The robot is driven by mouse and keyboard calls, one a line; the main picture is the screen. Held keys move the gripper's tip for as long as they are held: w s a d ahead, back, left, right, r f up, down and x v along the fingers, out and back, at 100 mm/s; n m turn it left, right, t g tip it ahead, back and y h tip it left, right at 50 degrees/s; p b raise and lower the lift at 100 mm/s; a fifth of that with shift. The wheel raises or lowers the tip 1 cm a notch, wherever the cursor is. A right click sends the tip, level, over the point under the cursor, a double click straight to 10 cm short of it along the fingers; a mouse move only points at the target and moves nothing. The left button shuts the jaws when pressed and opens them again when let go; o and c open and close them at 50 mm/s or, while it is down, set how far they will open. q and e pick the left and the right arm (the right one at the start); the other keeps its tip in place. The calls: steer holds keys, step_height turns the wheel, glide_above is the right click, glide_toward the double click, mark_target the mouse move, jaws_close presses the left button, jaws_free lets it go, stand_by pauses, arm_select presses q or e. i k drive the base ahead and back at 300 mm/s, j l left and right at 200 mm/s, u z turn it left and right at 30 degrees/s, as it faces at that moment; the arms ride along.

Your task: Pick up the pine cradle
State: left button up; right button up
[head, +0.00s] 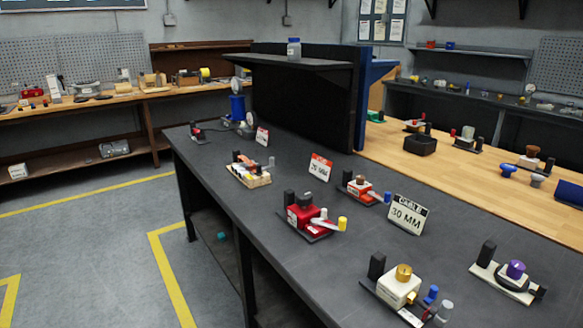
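A pale, wood-coloured cradle (262,181) sits on the dark bench, left of the middle; it looks like the pine cradle. It holds small dark, red and orange parts, too small to tell apart. Neither of my grippers is in view, and nothing is touching the cradle.
On the dark bench (272,231) stand a red valve unit (302,217), a white unit with a brass knob (398,289), a purple-knobbed unit (514,272), and red (320,167) and white (407,214) signs. A black shelf (290,62) rises behind. The floor at left is clear.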

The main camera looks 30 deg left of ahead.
mark_target(238, 169)
steer(key=i+j+z, duration=0.3)
steer(key=j, duration=0.45)
steer(key=j+z, duration=0.3)
steer(key=j, duration=0.4)
steer(key=i+j+z, duration=0.1)
steer(key=j+z, duration=0.15)
steer(key=j, duration=0.55)
